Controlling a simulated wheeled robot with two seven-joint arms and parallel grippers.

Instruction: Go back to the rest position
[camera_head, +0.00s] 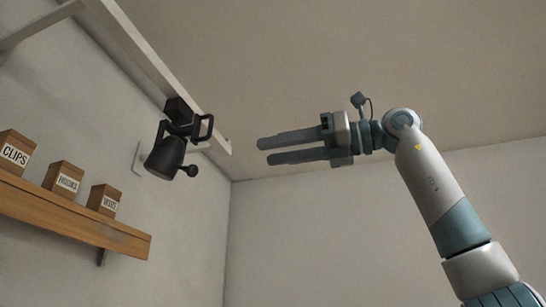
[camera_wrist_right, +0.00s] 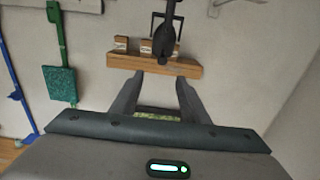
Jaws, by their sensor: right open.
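My right gripper (camera_head: 262,151) is open and empty, raised in the middle of the head view with its two fingers pointing left. Its fingers (camera_wrist_right: 158,78) also show in the right wrist view, apart with nothing between them. My left gripper is not in view.
A black spotlight (camera_head: 167,152) hangs from a pale rail (camera_head: 130,42), left of my right fingertips. It also shows in the wrist view (camera_wrist_right: 164,38). A wooden shelf (camera_head: 75,222) on the wall holds boxes labelled CLIPS (camera_head: 14,150), HOOKS (camera_head: 64,178) and WIRE (camera_head: 104,199).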

